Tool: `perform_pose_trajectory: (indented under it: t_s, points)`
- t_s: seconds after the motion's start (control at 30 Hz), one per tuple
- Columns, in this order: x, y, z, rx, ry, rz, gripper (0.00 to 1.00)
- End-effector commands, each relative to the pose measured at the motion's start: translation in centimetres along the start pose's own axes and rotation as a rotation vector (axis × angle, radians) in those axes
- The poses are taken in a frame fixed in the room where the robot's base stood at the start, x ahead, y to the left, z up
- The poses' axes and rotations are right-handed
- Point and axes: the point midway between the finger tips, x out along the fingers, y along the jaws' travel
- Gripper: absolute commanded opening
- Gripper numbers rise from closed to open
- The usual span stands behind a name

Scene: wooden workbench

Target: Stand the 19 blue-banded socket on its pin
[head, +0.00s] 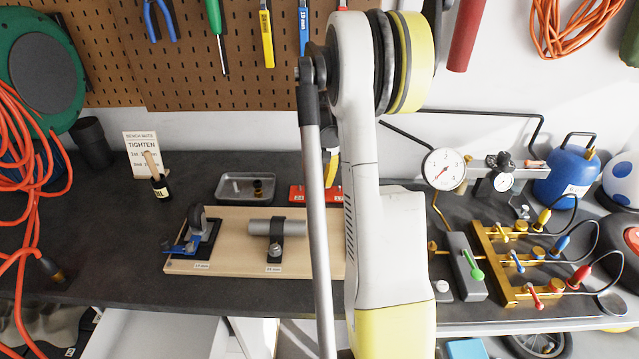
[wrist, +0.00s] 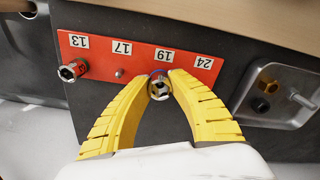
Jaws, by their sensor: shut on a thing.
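The 19 socket (wrist: 159,89), a chrome piece with a bit of blue band showing at its far edge, is between the yellow fingertips of my gripper (wrist: 160,82) in the wrist view. My gripper is shut on it. The socket is over the red rail (wrist: 98,44), just below the 19 label, open end facing the camera. The pin there is hidden, and I cannot tell whether the socket is seated or above the rail.
Another socket (wrist: 71,71) stands at the 13 label; the 17 pin (wrist: 120,73) is bare. The 24 place is hidden by a finger. A metal tray (head: 224,190) with small parts is beside the rail. A wooden board (head: 190,266) with clamped tools lies in front.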

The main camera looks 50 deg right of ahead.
Motion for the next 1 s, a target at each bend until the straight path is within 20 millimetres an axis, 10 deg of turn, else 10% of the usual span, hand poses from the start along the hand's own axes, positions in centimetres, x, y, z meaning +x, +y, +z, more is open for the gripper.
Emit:
perform_pose_trajectory:
  t_s: [0.6, 0.63, 0.7, 1.0]
  points:
    - [0.51, 0.0, 0.01, 0.0, 0.0, 0.0, 0.0]
    - [0.46, 0.0, 0.01, 0.0, 0.0, 0.0, 0.32]
    - [0.44, 0.0, 0.01, 0.0, 0.0, 0.0, 0.45]
    - [0.27, 0.0, 0.01, 0.0, 0.0, 0.0, 0.45]
